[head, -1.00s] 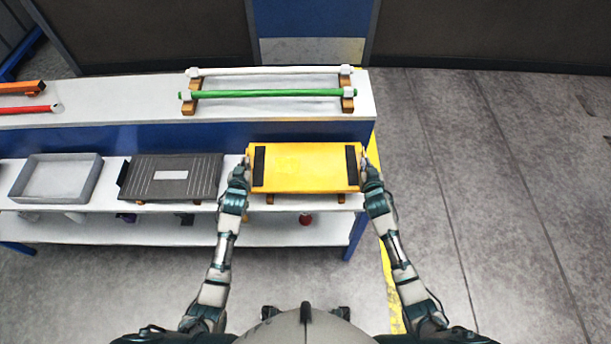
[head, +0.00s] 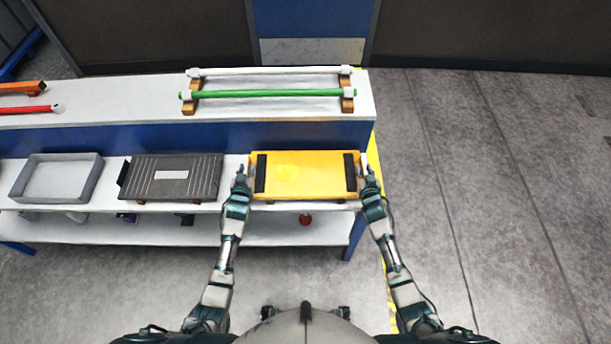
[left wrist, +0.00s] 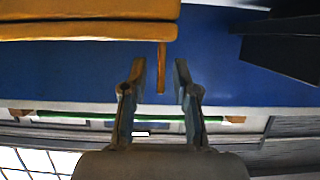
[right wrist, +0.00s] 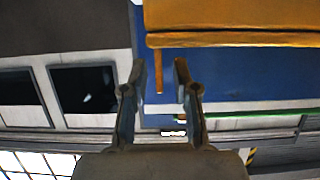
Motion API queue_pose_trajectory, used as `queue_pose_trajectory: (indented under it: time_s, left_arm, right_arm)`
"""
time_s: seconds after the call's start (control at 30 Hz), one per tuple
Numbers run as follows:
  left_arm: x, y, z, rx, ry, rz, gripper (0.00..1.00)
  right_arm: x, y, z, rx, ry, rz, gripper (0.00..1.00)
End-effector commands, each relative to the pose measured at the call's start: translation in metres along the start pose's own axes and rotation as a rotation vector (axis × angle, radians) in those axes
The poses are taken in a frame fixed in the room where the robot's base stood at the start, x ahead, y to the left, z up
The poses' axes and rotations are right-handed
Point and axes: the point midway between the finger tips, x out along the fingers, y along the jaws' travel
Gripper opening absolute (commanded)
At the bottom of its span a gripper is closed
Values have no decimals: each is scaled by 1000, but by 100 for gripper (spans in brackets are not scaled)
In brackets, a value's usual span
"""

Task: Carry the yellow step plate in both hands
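The yellow step plate (head: 305,175) has a black strip near each end. It lies level over the right end of the lower white shelf. My left gripper (head: 242,178) is at its left end and my right gripper (head: 368,174) at its right end. In the left wrist view, the left fingers (left wrist: 160,75) stand apart with a thin orange upright piece (left wrist: 161,70) in the gap, touching neither. In the right wrist view, the right fingers (right wrist: 161,75) are likewise apart around a similar piece (right wrist: 159,72). The plate's underside contact is mostly hidden.
A dark ribbed plate (head: 172,177) and a grey tray (head: 57,179) lie to the left on the shelf (head: 108,195). A green bar (head: 270,94) rests on orange supports behind. Open floor (head: 500,200) lies to the right.

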Motion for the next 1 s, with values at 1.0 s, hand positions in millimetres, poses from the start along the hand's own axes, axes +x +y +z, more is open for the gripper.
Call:
queue_pose_trajectory:
  time_s: [1.0]
  left_arm:
    - [-94,0,2,-1,-2,1,31]
  right_arm:
    - [1,0,0,0,-1,-1,31]
